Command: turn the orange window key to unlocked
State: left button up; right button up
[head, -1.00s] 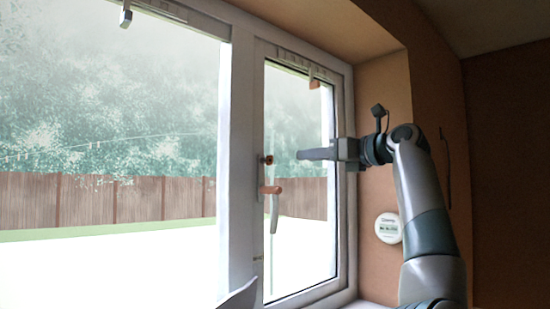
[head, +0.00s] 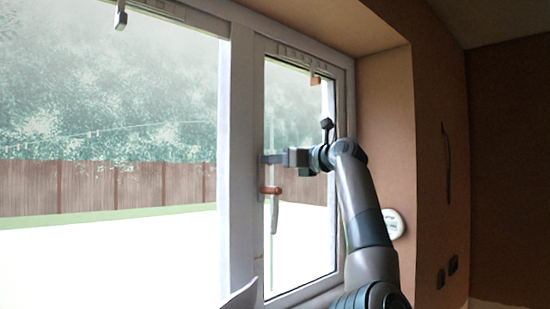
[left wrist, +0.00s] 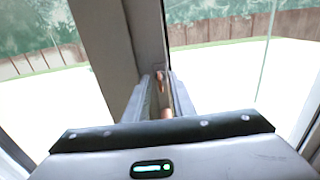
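The window key is hidden in the head view, where the tips of my left gripper (head: 270,159) cover its place on the white frame, just above the orange handle (head: 270,190). In the left wrist view a small orange piece, seemingly the window key (left wrist: 160,78), shows between the tips of my left gripper (left wrist: 159,80). The two fingers stand apart with a gap, and I cannot tell whether either touches the key. The handle's orange part (left wrist: 167,113) shows nearer, between the fingers. The key's turned position is not clear. My right gripper is out of view.
The casement window (head: 342,130) is shut, with its glass right of the key. The handle's pale lever hangs down below the gripper. A round white device (head: 394,224) sits on the brown side wall behind my arm. A pale pointed thing (head: 242,297) shows at the bottom.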

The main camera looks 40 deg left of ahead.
pick_arm(q)
grip_shut()
jog(key=shift+m, duration=0.4)
jog(key=m, duration=0.2)
jog(key=shift+m, duration=0.3)
jog(key=m+b, duration=0.1)
jog(key=m, duration=0.3)
jog(key=shift+w, duration=0.1)
jog(key=m+b, duration=0.1)
jog(key=m, duration=0.4)
jog(key=shift+f+m, duration=0.1)
jog(key=shift+m, duration=0.3)
jog(key=m, duration=0.4)
jog(key=shift+m+b, duration=0.3)
jog(key=shift+m, duration=0.1)
